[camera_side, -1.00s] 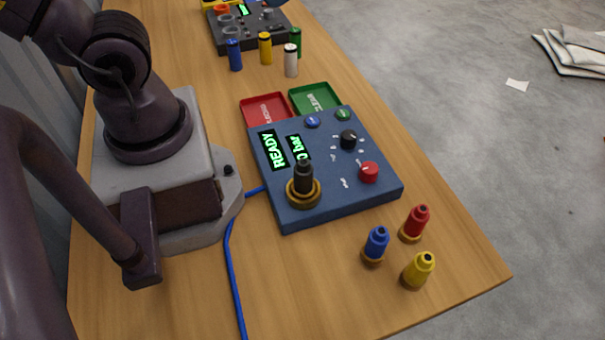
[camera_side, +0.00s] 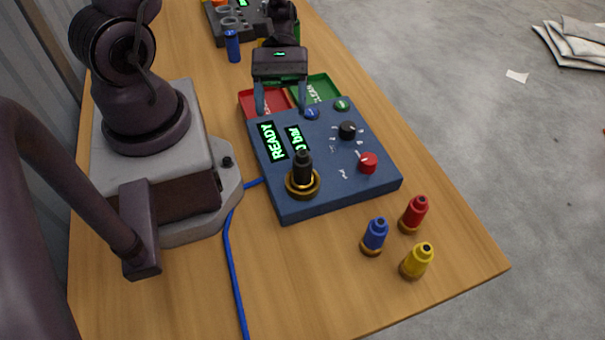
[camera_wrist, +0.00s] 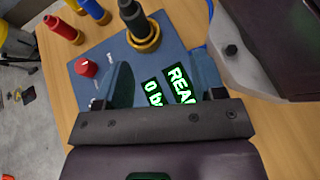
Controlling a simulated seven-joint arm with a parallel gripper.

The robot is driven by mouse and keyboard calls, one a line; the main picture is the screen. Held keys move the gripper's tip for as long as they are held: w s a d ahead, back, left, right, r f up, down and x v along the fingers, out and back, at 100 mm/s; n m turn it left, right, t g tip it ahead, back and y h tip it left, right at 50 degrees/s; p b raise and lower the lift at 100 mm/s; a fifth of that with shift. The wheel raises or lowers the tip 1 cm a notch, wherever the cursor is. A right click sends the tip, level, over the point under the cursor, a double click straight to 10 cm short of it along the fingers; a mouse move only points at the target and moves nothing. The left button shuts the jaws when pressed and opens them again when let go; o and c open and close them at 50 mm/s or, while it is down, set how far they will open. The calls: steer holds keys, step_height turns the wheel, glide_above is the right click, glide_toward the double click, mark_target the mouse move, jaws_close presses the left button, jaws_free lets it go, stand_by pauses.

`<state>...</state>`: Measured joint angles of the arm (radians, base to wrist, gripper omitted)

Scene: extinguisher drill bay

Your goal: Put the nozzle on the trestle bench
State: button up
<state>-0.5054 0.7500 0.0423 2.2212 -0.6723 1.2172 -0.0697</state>
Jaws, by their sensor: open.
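A black nozzle (camera_side: 303,170) stands upright in a brass ring at the near left corner of the blue control panel (camera_side: 345,190). It also shows in the wrist view (camera_wrist: 133,18). The wooden trestle bench (camera_side: 300,275) carries the panel. My gripper (camera_side: 281,108) is open and empty, fingers pointing down, over the far edge of the panel by the trays. In the wrist view my gripper (camera_wrist: 163,76) has its fingers spread above the panel, apart from the nozzle.
Red (camera_side: 413,214), blue (camera_side: 375,235) and yellow (camera_side: 417,261) cylinders stand at the bench's near right. Red (camera_side: 250,103) and green (camera_side: 325,88) trays lie behind the panel. A blue cable (camera_side: 232,270) runs along the left. Bare wood lies at the front.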

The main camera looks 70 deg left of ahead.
steer(key=w+n+t+h, duration=0.1)
steer(key=w+n+h, duration=0.1)
glide_toward(304, 173)
steer(key=x, duration=0.4)
steer(key=shift+x, duration=3.05)
steer(key=shift+c, duration=0.2)
steer(key=c, duration=1.1)
